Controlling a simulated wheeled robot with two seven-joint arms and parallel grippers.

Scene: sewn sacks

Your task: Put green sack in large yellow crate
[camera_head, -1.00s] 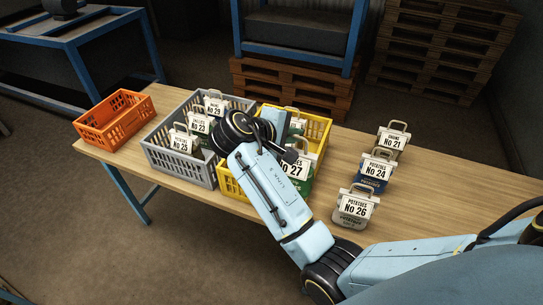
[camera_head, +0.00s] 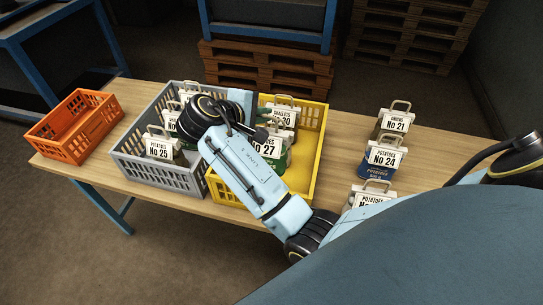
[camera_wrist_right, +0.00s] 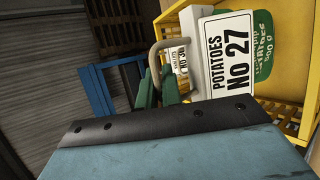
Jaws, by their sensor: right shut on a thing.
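The green sack No 27 (camera_head: 266,150), labelled potatoes, is in the large yellow crate (camera_head: 325,115), towards its left part. It also shows in the right wrist view (camera_wrist_right: 262,45), with its pale label and handle. I cannot tell whether sack No 27 rests on the crate floor. My left gripper is not in view.
A grey crate (camera_head: 125,160) with several sacks stands left of the yellow one, and an orange crate (camera_head: 75,122) at the far left. Sacks No 21 (camera_head: 394,122), No 24 (camera_head: 382,158) and a partly hidden one stand on the right. The yellow crate's right part is empty.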

